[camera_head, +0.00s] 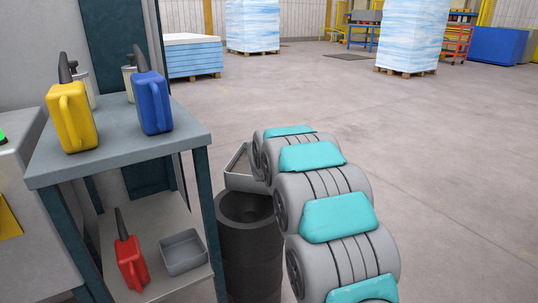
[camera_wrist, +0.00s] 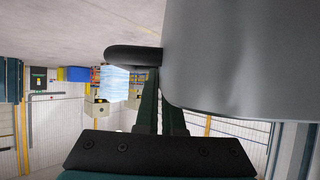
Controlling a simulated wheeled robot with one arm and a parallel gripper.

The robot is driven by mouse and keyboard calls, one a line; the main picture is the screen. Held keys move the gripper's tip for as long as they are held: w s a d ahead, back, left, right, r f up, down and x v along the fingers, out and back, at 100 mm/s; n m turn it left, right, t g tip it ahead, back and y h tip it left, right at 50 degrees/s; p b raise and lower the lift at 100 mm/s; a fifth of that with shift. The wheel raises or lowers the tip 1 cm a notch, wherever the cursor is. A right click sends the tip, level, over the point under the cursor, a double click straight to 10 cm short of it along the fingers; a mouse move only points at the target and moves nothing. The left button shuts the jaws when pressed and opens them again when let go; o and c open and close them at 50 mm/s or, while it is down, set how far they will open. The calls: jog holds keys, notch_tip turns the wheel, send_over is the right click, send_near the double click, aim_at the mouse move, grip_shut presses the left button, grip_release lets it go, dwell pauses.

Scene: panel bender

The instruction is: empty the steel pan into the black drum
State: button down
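The steel pan (camera_head: 240,172) is in the head view, tilted just above the black drum (camera_head: 251,240), close to its far rim. In the wrist view the pan's grey wall (camera_wrist: 240,60) fills the upper right. My gripper (camera_wrist: 160,57) is shut on the pan's edge. One dark fingertip shows beside the wall, and the other is hidden by the pan. In the head view my arm hides the gripper and part of the pan. The drum's top shows a dark recessed opening. I cannot see what the pan holds.
A grey-topped bench (camera_head: 110,140) stands left of the drum, with a yellow can (camera_head: 72,117) and blue can (camera_head: 153,103) on top. Its lower shelf holds a red can (camera_head: 130,263) and a grey tray (camera_head: 183,252). The floor to the right is open.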

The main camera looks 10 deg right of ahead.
jog(key=shift+w, duration=0.15)
jog(key=shift+t, duration=0.5)
jog(key=shift+s+f+h, duration=0.25)
jog(key=shift+f+h, duration=0.05)
jog(key=shift+a+f+t+h+b, duration=0.2)
jog(key=shift+f+t+h+b, duration=0.2)
jog(key=shift+t, duration=0.6)
jog(key=shift+r+b, duration=0.1)
jog(key=shift+b, duration=0.7)
jog(key=b, duration=0.2)
jog(key=shift+t+b, duration=0.35)
jog(key=shift+t, duration=0.05)
jog(key=t+h+b, duration=0.1)
jog(key=b, duration=0.4)
jog(key=s+t+b, duration=0.1)
jog(key=b, duration=0.4)
jog(key=shift+s+a+r+t+h, duration=0.1)
jog(key=shift+s+a+t+h, duration=0.1)
jog(key=shift+a+t+h, duration=0.15)
